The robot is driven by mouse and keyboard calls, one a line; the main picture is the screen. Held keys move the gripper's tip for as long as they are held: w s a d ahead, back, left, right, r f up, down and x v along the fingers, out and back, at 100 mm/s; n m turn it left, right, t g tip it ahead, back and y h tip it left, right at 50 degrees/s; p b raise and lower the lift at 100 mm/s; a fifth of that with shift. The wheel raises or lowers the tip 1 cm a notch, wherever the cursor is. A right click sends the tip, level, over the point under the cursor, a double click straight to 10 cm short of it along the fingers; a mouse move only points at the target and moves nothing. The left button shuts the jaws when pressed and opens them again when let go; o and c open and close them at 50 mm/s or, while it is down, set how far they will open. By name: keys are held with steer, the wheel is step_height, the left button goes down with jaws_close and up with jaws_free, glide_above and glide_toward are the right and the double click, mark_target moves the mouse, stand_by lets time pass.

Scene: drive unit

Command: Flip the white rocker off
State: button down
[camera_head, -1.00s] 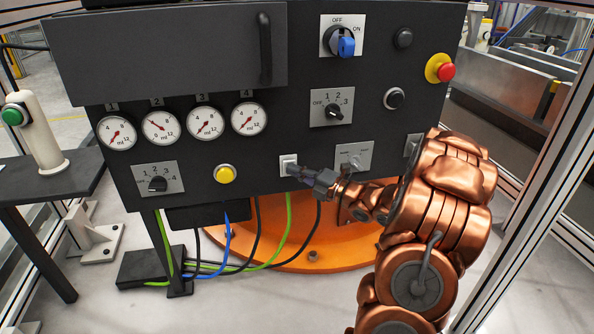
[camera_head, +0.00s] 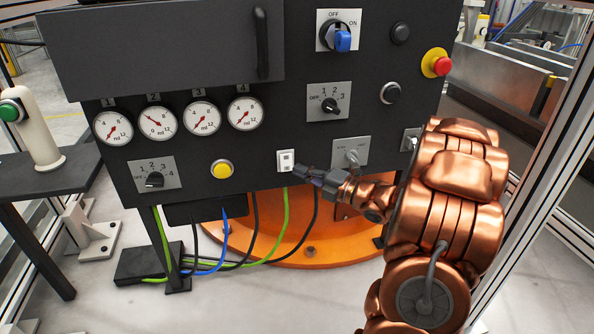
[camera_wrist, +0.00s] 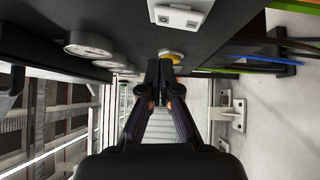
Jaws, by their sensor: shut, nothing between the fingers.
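The white rocker (camera_head: 286,161) is a small white switch on the lower part of the dark panel (camera_head: 205,75), right of the yellow button. I cannot tell clearly which side of the rocker is pressed in.
A yellow button (camera_head: 222,169) sits left of the rocker. A grey key-switch plate (camera_head: 350,152) is to its right, above my wrist. Green, blue and black cables (camera_head: 286,215) hang below the panel. A red emergency button (camera_head: 443,66) is at the upper right.

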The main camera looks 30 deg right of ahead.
steer(key=r+p+v, duration=0.1)
steer(key=p+v, duration=0.1)
steer(key=v, duration=0.6)
steer(key=shift+r, duration=0.2)
steer(key=shift+s+a, duration=0.1)
steer(key=shift+a, duration=0.05)
